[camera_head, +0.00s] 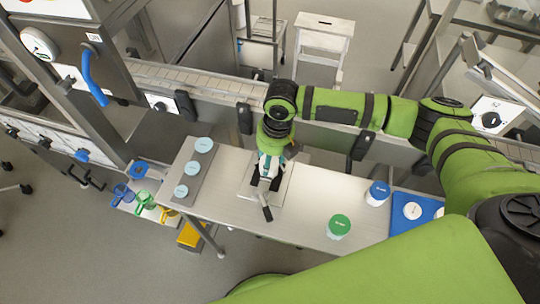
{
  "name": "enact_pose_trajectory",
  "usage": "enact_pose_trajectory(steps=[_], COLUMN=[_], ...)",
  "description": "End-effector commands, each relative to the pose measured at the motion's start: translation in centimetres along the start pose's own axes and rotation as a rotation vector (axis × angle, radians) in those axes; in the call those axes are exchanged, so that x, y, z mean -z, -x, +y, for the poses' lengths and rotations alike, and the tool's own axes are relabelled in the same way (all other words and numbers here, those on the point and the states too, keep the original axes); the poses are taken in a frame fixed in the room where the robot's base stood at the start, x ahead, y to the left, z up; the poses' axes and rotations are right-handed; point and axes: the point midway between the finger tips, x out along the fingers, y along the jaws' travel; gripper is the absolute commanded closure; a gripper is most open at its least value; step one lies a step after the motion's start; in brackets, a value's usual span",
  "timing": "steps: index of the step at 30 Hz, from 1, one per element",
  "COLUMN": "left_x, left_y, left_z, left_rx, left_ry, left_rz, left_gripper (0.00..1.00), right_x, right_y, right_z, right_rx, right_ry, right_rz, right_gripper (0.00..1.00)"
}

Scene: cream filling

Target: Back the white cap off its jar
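A white round cap (412,210) shows on the blue mat at the table's right end. I cannot tell whether a jar stands beneath it. A green-capped jar (339,227) and a blue-capped jar (378,193) stand on the table to its left. My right gripper (265,198) points down over a pale square plate (285,186) near the table's middle, well left of the white cap. A dark finger shows at its lower end. Its grip and anything between its fingers are hidden. My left gripper is not in view.
A grey tray (187,178) at the table's left carries several pale blue round lids. The blue mat (398,227) lies at the right end. A conveyor (215,83) runs behind the table. Blue, green and yellow containers stand low at left. The front middle tabletop is clear.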

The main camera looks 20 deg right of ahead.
Motion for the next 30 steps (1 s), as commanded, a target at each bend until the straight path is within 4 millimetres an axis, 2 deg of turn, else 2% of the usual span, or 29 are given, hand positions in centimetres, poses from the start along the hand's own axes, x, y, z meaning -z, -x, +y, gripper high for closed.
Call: enact_pose_trajectory(steps=[12, 23, 30], left_x=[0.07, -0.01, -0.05], left_y=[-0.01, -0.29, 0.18], left_z=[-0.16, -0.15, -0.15], left_rx=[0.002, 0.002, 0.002], left_ry=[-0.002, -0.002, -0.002], left_rz=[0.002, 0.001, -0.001], left_gripper=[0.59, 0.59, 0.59], right_x=[0.50, 0.35, 0.36], right_y=[-0.30, -0.36, 0.13], right_z=[0.14, 0.14, 0.17], right_rx=[-0.002, -0.004, -0.005], right_ry=[0.071, 0.498, 0.509], right_rz=[0.022, 0.069, 0.070], right_gripper=[0.81, 0.80, 0.80])
